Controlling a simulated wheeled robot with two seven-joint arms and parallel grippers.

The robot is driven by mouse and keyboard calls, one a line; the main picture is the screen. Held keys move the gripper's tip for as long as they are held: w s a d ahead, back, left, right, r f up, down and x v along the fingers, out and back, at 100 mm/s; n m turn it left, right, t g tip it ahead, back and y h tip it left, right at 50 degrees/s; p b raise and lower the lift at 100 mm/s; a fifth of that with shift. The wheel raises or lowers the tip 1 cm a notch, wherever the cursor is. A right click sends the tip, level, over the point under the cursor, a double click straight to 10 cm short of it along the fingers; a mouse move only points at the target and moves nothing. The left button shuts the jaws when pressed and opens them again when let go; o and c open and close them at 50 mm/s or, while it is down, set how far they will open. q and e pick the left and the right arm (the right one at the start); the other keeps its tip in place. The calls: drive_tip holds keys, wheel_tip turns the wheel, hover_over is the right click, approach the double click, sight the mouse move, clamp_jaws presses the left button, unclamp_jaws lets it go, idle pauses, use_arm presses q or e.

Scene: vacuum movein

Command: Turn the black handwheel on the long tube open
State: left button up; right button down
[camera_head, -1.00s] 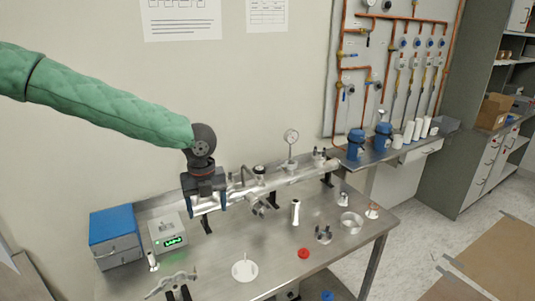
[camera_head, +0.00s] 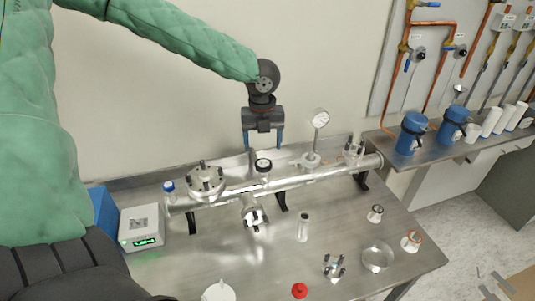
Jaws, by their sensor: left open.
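The long metal tube (camera_head: 318,178) lies across the steel table on dark supports. The small black handwheel (camera_head: 263,165), with a pale centre, stands at the upper side of the tube near its middle. My left gripper (camera_head: 263,146) is open and points down, just above the handwheel in the picture. Its two blue fingertips are apart, one to each side of the handwheel's line, with no clear contact. The depth gap between them cannot be told. My right gripper is not in view.
A grey box with a green display (camera_head: 142,228) stands at the left. A red cap (camera_head: 299,291) and loose fittings lie in front.

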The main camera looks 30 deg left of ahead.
sight(263, 163)
use_arm(q)
drive_tip(key=f, duration=0.2)
drive_tip(key=f+p, duration=0.1)
drive_tip(key=f, duration=0.1)
drive_tip(key=shift+w+f, duration=0.2)
drive_tip(key=shift+f, duration=0.05)
drive_tip(key=shift+s+f, duration=0.2)
drive_tip(key=shift+f, duration=0.75)
drive_tip(key=shift+w+f, duration=0.1)
drive_tip(key=shift+f, duration=0.1)
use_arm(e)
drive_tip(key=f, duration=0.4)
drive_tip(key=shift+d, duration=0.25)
use_arm(q)
drive_tip(key=shift+c, duration=0.2)
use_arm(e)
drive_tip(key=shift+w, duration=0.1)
use_arm(q)
drive_tip(key=c, duration=0.9)
